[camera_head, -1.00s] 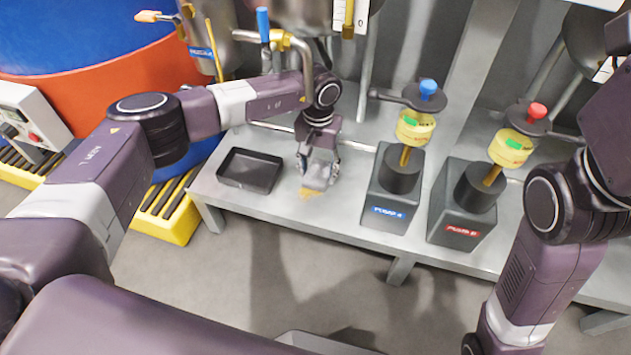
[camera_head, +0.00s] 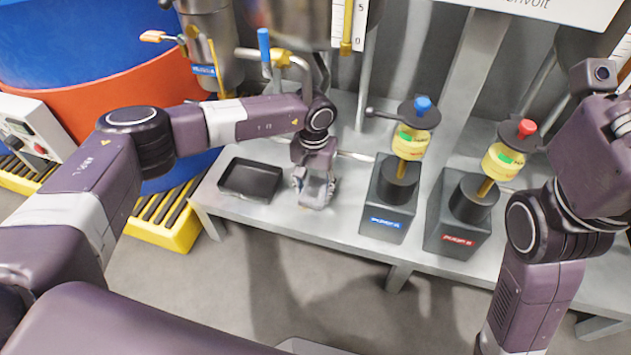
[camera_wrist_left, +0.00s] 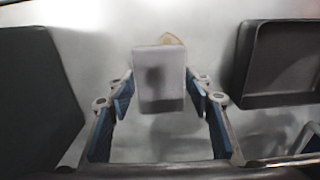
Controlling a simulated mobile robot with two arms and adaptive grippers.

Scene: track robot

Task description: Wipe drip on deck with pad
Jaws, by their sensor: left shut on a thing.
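My left gripper (camera_head: 315,190) is low over the deck (camera_head: 340,222), between the black tray and the blue-labelled pump. In the left wrist view my left gripper (camera_wrist_left: 160,98) is shut on a pale grey pad (camera_wrist_left: 160,92), a blue-lined finger on each side. The tan drip (camera_wrist_left: 167,39) peeks out beyond the pad's far edge; the pad hides the rest. In the head view the drip is hidden behind the gripper. I cannot tell whether the pad touches the deck. My right arm shows at the right, but its fingers are not visible.
The black tray (camera_head: 227,188) stands left of the gripper; it also shows in the left wrist view (camera_wrist_left: 246,62). Pump A (camera_head: 385,219) stands close on the right, with the red-labelled pump (camera_head: 452,240) beyond. A blue-handled valve (camera_head: 264,48) and pipe are behind.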

